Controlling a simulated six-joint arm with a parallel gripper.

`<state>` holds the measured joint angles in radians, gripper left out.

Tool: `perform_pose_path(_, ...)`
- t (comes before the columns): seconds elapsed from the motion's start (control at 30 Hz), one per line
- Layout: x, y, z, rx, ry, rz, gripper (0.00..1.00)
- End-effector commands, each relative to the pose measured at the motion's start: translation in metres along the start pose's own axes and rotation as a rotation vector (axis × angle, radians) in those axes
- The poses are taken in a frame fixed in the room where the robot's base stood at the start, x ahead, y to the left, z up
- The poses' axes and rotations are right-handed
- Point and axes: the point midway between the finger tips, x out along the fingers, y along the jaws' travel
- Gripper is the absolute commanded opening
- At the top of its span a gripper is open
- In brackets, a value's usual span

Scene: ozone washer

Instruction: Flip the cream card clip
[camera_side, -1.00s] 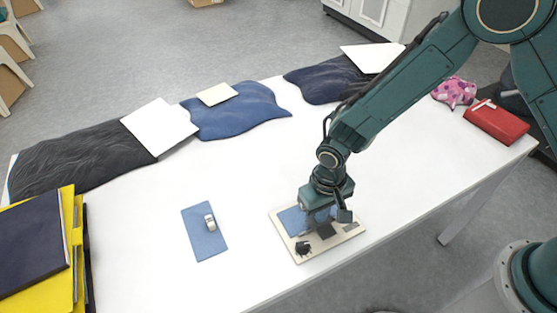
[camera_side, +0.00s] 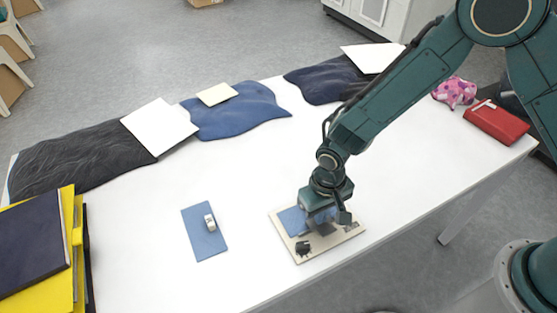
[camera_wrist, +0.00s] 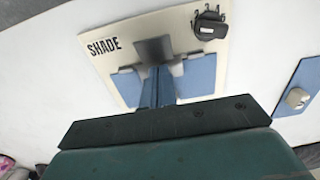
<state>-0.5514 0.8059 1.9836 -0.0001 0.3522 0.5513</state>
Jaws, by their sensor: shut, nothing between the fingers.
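A small cream clip-like piece (camera_side: 210,222) stands on a blue plate (camera_side: 203,246) left of centre on the white table. The wrist view shows this cream piece (camera_wrist: 297,98) at the right, on its blue plate (camera_wrist: 306,77). My gripper (camera_side: 321,228) is shut and empty. It is low over a separate cream panel (camera_side: 280,224), to the right of the plate. In the wrist view the shut fingertips (camera_wrist: 158,72) point at a dark grey square (camera_wrist: 153,47) on the panel. I cannot tell whether they touch it.
The cream panel has a black knob (camera_wrist: 209,27), blue areas (camera_wrist: 198,75) and the word SHADE. Yellow and dark folders (camera_side: 40,245) are at the left. Dark and blue cloths with pale sheets line the far edge. A red case (camera_side: 497,122) is at the right. The table's middle is clear.

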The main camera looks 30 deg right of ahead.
Motion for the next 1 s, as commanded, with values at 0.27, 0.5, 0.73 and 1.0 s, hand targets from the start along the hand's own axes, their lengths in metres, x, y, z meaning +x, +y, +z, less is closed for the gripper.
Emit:
perform_pose_path(0.27, -0.015, 0.0, 0.0, 0.0, 0.001, -0.001, 0.0)
perform_pose_path(0.5, -0.028, 0.0, 0.0, 0.0, 0.001, -0.001, 0.0)
perform_pose_path(0.73, -0.041, 0.0, 0.0, 0.0, 0.002, -0.001, 0.0)
perform_pose_path(1.0, -0.057, 0.0, 0.0, 0.0, 0.001, -0.001, 0.0)
